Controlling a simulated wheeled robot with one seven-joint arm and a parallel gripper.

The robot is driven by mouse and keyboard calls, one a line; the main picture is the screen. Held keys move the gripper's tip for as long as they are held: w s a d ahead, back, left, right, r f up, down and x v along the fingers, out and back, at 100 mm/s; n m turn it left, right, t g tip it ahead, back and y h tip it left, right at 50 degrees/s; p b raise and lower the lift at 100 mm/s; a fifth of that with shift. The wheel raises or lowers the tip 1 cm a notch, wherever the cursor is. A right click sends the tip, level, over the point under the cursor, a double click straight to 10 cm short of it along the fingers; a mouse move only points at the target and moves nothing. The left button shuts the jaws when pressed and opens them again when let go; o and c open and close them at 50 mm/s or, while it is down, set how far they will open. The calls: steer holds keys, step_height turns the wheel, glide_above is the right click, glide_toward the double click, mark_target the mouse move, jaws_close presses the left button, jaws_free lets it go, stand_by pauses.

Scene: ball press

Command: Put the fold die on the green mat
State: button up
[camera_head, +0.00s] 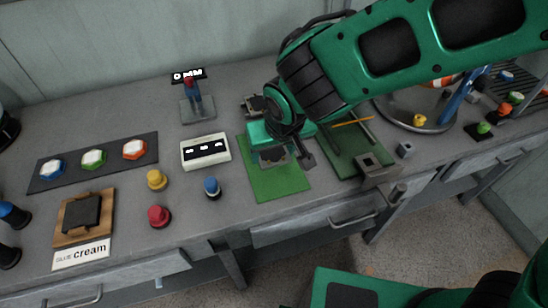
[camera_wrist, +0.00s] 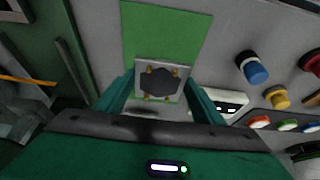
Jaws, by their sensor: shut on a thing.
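The fold die (camera_wrist: 158,80) is a grey square plate with a dark hexagon in its middle and small brass pins around it. My gripper (camera_wrist: 160,88) is shut on it, with one green finger at each side. In the head view the die (camera_head: 274,157) is partly hidden under my gripper (camera_head: 283,152), over the far half of the green mat (camera_head: 280,186). The mat's near half is bare, and it also shows beyond the die in the wrist view (camera_wrist: 165,30). I cannot tell whether the die touches the mat.
A white box with a black panel (camera_head: 206,151) and a blue-topped peg (camera_head: 212,188) stand left of the mat. A darker green board (camera_head: 352,158) with a pencil-like orange rod and a metal block (camera_head: 374,164) lie to the right. The bench's front edge is close.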

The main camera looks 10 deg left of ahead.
mark_target(276, 157)
steer(key=shift+w+f, duration=0.2)
steer(key=shift+w, duration=0.1)
steer(key=shift+d+f, duration=0.1)
steer(key=shift+f, duration=1.9)
steer(key=shift+f, duration=0.1)
steer(key=o, duration=1.2)
steer(key=shift+o, duration=0.2)
steer(key=v, duration=1.2)
steer(key=shift+s, duration=0.1)
